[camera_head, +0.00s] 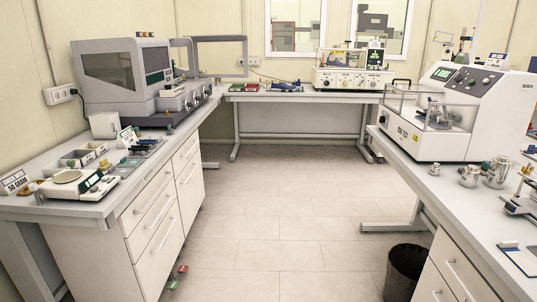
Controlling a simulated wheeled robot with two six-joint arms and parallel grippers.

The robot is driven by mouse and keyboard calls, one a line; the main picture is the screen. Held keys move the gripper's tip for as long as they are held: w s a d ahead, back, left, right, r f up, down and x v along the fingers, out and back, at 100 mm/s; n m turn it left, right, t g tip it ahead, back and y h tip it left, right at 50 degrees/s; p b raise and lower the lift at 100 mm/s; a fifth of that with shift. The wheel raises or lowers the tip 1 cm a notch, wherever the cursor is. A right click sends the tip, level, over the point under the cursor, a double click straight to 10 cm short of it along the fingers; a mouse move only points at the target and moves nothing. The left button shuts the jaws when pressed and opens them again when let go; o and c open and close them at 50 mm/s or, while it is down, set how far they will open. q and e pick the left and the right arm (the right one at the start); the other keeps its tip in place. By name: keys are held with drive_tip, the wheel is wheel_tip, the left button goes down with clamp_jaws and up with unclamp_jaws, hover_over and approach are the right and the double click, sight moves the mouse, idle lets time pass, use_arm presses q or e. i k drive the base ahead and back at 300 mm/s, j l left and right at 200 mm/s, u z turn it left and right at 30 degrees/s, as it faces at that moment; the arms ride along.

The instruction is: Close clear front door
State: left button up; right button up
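A large grey test machine (125,75) stands on the left bench. A grey-framed door with a clear pane (215,38) sticks out to the right from its front side, so it looks swung open. The wall and back bench show through the pane. A white machine (462,105) on the right bench has a clear box-like cover (408,103) at its front, with metal parts inside. I cannot tell whether that cover is fully shut. Neither of my grippers is in view.
The left bench (25,207) holds a scale (75,183), trays and small tools. Metal cups (497,172) stand on the right bench. A black bin (406,270) stands on the floor at right. The tiled floor (285,215) between the benches is mostly clear.

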sight(225, 38)
drive_tip(key=i+l, duration=0.15)
drive_tip(key=i, duration=1.85)
drive_tip(key=i+l, duration=0.1)
drive_tip(key=i, duration=1.85)
drive_tip(key=i+l, duration=0.15)
drive_tip(key=i, duration=1.85)
drive_tip(key=i+l+u, duration=0.15)
drive_tip(key=i+u, duration=0.3)
drive_tip(key=i+l+u, duration=0.3)
drive_tip(key=i+u, duration=0.15)
drive_tip(key=i+l+u, duration=0.7)
drive_tip(key=l+u, duration=0.2)
